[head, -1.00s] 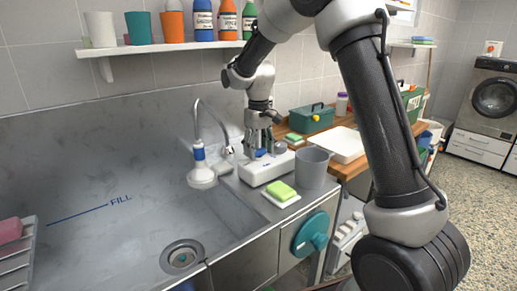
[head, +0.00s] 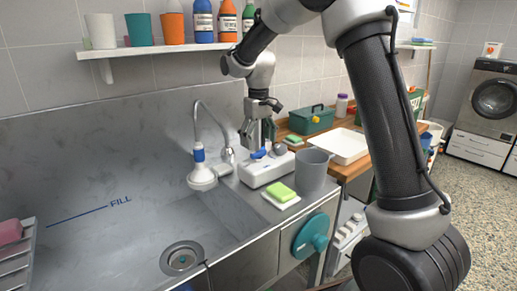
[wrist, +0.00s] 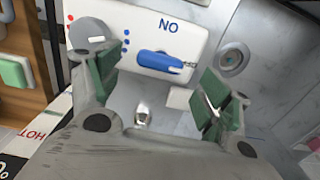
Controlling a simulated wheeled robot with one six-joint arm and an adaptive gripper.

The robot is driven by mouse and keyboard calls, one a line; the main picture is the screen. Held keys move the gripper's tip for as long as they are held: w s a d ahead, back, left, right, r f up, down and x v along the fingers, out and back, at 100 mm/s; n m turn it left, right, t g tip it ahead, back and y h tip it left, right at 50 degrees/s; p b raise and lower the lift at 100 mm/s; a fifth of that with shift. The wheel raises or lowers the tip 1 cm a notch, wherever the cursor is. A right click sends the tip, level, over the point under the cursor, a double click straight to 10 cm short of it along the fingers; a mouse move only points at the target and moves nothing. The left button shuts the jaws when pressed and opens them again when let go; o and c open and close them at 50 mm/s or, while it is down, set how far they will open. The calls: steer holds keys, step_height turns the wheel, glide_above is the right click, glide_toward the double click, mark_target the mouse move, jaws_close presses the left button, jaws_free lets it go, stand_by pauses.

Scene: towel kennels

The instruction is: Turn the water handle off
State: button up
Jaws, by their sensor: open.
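The water handle is a blue lever (wrist: 165,65) on a white box (wrist: 195,20) that carries the letters "NO", as read in the wrist view. The lever lies roughly lengthwise along the box. In the head view, the blue lever (head: 259,154) sits on top of the white box (head: 258,172) beside the sink. My gripper (head: 259,138) is open just above the lever. In the wrist view, the green-padded fingers of my gripper (wrist: 158,85) stand apart, with the lever between and beyond them. I see no contact with it.
A grey knob (wrist: 90,42) with red and blue dots beside it is on the same box. A grey cup (head: 312,170) and a green sponge (head: 281,191) stand close in front. The faucet (head: 213,120) rises to the left. The sink basin is mostly clear.

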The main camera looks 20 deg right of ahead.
mark_target(258, 151)
step_height(258, 151, up, 8)
steer(key=shift+w, duration=0.1)
stand_by(0.4)
steer(key=s+d+m+t, duration=0.1)
steer(key=s+d, duration=0.4)
steer(key=s, duration=0.6)
steer(key=s+d+m+t, duration=0.2)
steer(key=s+d, duration=0.2)
steer(key=s, duration=0.7)
steer(key=s+d+r+m+t, duration=0.1)
steer(key=s+d, duration=0.4)
steer(key=s, duration=0.6)
steer(key=shift+s+d, duration=0.35)
steer(key=shift+s, duration=0.05)
